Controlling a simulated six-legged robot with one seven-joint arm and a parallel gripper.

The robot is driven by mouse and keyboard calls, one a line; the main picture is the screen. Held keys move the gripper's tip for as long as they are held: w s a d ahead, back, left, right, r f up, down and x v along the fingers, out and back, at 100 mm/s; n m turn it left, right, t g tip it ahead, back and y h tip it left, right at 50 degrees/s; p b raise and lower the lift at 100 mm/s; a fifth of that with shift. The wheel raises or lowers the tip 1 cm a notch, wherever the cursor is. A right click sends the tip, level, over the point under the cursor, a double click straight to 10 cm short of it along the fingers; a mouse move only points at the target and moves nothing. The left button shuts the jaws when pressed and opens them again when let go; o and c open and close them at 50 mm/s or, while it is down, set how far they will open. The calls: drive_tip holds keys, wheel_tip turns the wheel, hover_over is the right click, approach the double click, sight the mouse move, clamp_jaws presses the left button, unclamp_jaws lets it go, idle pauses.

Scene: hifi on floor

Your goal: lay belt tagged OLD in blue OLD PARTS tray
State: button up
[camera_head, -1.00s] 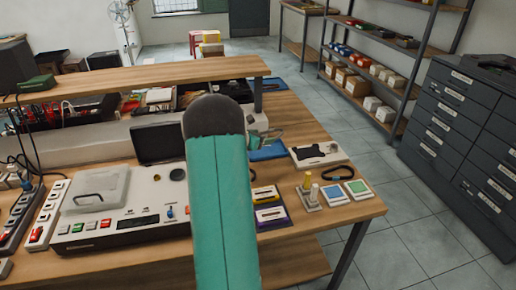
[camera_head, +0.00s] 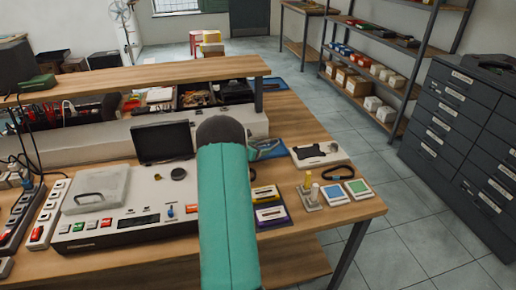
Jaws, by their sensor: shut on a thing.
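My teal arm (camera_head: 225,215) rises through the middle of the view and ends in a dark rounded joint (camera_head: 220,130). My gripper is hidden behind it. A blue tray (camera_head: 275,154) lies on the bench just right of that joint, partly covered by my arm. A small dark greenish looped shape (camera_head: 262,147) shows at the tray; it may be the belt, but it is too small to tell whether it touches the tray. No OLD tag is legible. Another black loop, like a belt (camera_head: 338,172), lies on the bench to the right.
A white plate with a black part (camera_head: 318,154), small upright posts (camera_head: 309,190), and green and blue pads (camera_head: 357,188) stand at right. Yellow and purple boxes (camera_head: 270,213) lie beside my arm. A test unit (camera_head: 120,215) fills the left. A raised shelf (camera_head: 150,75) spans the back.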

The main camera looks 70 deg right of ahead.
drive_tip(key=shift+f, duration=0.6)
drive_tip(key=o, duration=0.9)
drive_tip(key=shift+o, duration=0.2)
drive_tip(key=shift+s, duration=0.1)
drive_tip(key=shift+f, duration=0.15)
drive_tip(key=shift+s, duration=0.1)
drive_tip(key=shift+r, duration=0.25)
drive_tip(key=v, duration=0.8)
drive_tip(key=r+v, duration=0.1)
drive_tip(key=v, duration=0.3)
drive_tip(key=shift+w+r, duration=0.1)
drive_tip(key=shift+w, duration=0.15)
